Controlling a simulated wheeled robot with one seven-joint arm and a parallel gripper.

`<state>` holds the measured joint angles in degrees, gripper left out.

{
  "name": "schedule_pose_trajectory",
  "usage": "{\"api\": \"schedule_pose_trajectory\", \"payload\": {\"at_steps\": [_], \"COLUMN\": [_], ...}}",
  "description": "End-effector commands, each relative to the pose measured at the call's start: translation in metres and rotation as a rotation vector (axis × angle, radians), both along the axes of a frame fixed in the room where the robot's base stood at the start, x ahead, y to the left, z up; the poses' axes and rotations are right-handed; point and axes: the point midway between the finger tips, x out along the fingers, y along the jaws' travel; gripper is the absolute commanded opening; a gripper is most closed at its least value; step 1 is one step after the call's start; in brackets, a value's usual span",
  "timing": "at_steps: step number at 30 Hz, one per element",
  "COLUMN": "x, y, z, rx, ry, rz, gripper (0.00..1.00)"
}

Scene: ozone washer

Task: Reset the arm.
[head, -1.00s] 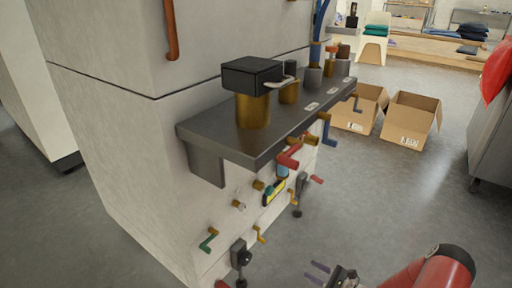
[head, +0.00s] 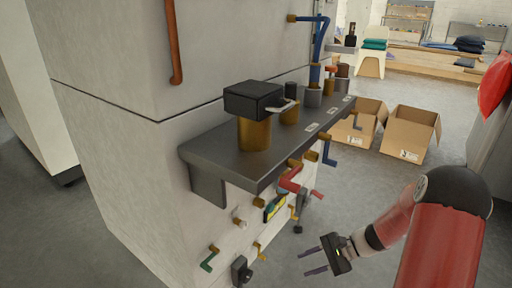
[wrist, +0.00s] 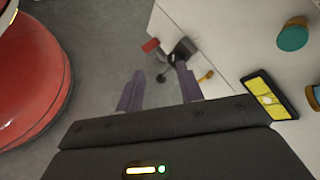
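My gripper (head: 314,262) is at the lower right of the head view, at the end of my red arm. It points left toward the front of the machine and hangs over the floor, below the level of the dark shelf. Its two fingers are apart with nothing between them. In the wrist view the gripper (wrist: 158,90) also shows open and empty, with bare floor and part of the machine front beyond the fingertips.
The pale machine (head: 110,130) carries a dark shelf (head: 225,160) with a black box-topped brass fitting (head: 254,130). Coloured handles, such as a red one (head: 290,181) and a green one (head: 208,262), stick out near my gripper. Cardboard boxes (head: 410,132) stand behind. Grey floor is clear around my gripper.

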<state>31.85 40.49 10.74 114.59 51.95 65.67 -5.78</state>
Motion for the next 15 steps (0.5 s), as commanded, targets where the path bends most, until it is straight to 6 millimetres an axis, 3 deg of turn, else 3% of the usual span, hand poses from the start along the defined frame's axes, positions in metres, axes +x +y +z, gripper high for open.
{"api": "schedule_pose_trajectory", "payload": {"at_steps": [1, 3, 15], "x": [-0.007, -0.019, -0.101], "y": [0.005, 0.01, 0.023], "z": [0.024, 0.047, 0.17], "rx": [-0.066, -0.157, -0.65], "ry": [-0.039, -0.086, -0.41], "rz": [0.058, 0.132, 0.467], "gripper": [0.37, 0.37, 0.37]}}
